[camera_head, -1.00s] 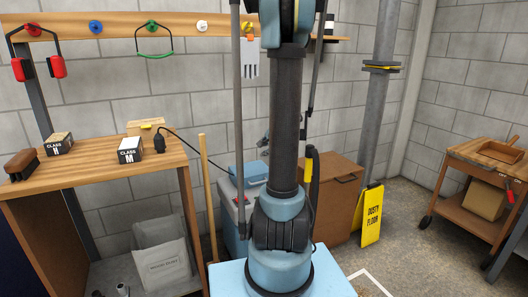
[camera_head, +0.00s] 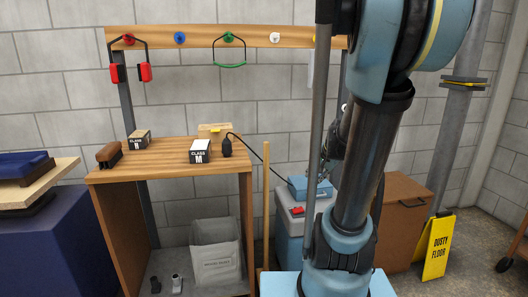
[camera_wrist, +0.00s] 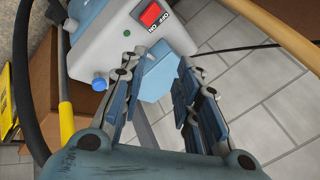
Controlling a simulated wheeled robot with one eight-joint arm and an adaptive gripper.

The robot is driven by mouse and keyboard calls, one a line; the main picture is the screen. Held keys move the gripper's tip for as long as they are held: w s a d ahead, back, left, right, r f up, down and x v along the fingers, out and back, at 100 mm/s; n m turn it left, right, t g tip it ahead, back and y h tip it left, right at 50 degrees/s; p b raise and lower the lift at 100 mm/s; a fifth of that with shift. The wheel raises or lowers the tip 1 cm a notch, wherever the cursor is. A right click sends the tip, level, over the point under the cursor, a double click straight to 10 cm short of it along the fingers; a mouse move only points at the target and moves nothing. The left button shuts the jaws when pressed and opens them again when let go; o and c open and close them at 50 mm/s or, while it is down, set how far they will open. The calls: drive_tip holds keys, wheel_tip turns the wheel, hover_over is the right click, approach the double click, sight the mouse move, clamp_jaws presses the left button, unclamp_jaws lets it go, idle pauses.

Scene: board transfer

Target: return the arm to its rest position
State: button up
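My arm (camera_head: 360,165) stands in the right half of the head view, its dark link leaning up to the right and its blue upper joint near the top edge. My gripper (camera_wrist: 162,72) shows in the wrist view with its two fingers apart and nothing between them. Beyond the fingers is a grey-blue machine (camera_wrist: 125,35) with a red on/off switch; I cannot tell that the fingers touch it. In the head view my gripper is mostly hidden behind the arm.
A wooden bench (camera_head: 165,172) holds a brush and small boxes. A peg rail (camera_head: 205,36) carries red ear muffs. A blue-draped table (camera_head: 45,245) is at left. The grey machine (camera_head: 290,225), a brown cabinet (camera_head: 405,205) and a yellow sign (camera_head: 437,248) stand near my arm.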

drive_tip(key=s+a+f+n+g+h, duration=0.1)
drive_tip(key=s+n, duration=0.3)
drive_tip(key=s, duration=0.6)
drive_tip(key=s+f+n+g+h, duration=0.1)
drive_tip(key=s+f+n+g, duration=0.2)
drive_tip(key=s, duration=0.8)
drive_tip(key=shift+s+a+f+n, duration=0.2)
drive_tip(key=shift+a+n, duration=0.15)
drive_tip(key=shift+n, duration=0.55)
